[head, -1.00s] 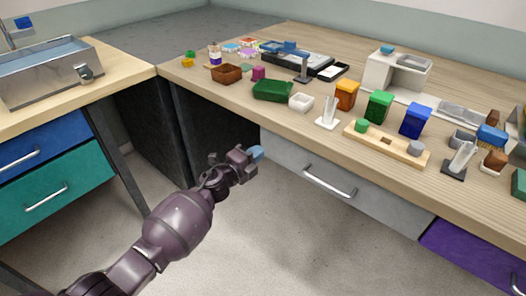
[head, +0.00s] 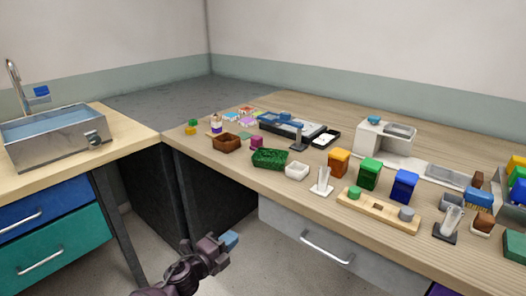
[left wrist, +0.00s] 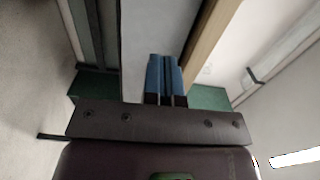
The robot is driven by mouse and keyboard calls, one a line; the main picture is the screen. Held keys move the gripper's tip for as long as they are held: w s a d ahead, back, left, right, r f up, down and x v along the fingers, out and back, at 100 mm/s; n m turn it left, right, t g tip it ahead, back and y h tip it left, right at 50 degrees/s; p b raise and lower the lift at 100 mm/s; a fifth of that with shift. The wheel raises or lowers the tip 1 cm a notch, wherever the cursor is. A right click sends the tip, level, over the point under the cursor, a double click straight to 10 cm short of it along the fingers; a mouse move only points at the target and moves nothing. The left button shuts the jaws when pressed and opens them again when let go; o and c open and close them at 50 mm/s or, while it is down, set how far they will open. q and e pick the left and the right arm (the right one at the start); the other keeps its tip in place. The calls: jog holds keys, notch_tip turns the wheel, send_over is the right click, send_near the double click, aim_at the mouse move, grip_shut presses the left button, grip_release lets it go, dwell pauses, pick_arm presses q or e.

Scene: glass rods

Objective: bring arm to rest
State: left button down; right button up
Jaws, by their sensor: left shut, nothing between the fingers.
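My left arm comes in at the bottom of the head view. My left gripper (head: 230,240) is in front of the bench, below the level of its top and near the grey drawer. Its blue fingertips are together and hold nothing. In the left wrist view the two blue fingers (left wrist: 166,78) lie side by side with no object between them. My right gripper is not in view.
The wooden bench top (head: 240,173) carries a brown box (head: 226,143), a green tray (head: 269,158), coloured bins and a wooden rack (head: 378,211). A metal sink (head: 57,136) stands at the left. Open floor lies before the drawers (head: 325,245).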

pick_arm(q)
jog(key=s+a+r+n+t+y+p, duration=0.2)
jog(key=s+a+r+n+y, duration=0.3)
jog(key=n, duration=0.7)
jog(key=s+a+f+n+g+y+p, duration=0.1)
jog(key=s+a+f+n+g+p, duration=0.1)
jog(key=s, duration=1)
jog(key=s+a+f+n+g+y+p, duration=0.1)
jog(key=s+a+n+g+y+p, duration=0.1)
jog(key=s, duration=1.1)
jog(key=s+a+f+n+g+y+p, duration=0.1)
jog(key=s+a+n, duration=0.5)
jog(key=s, duration=0.6)
jog(key=f+n+y+p, duration=0.1)
jog(key=p, duration=0.1)
jog(key=shift+s+f+n+g+p, duration=0.3)
jog(key=shift+s+f+g, duration=0.05)
jog(key=shift+g, duration=0.05)
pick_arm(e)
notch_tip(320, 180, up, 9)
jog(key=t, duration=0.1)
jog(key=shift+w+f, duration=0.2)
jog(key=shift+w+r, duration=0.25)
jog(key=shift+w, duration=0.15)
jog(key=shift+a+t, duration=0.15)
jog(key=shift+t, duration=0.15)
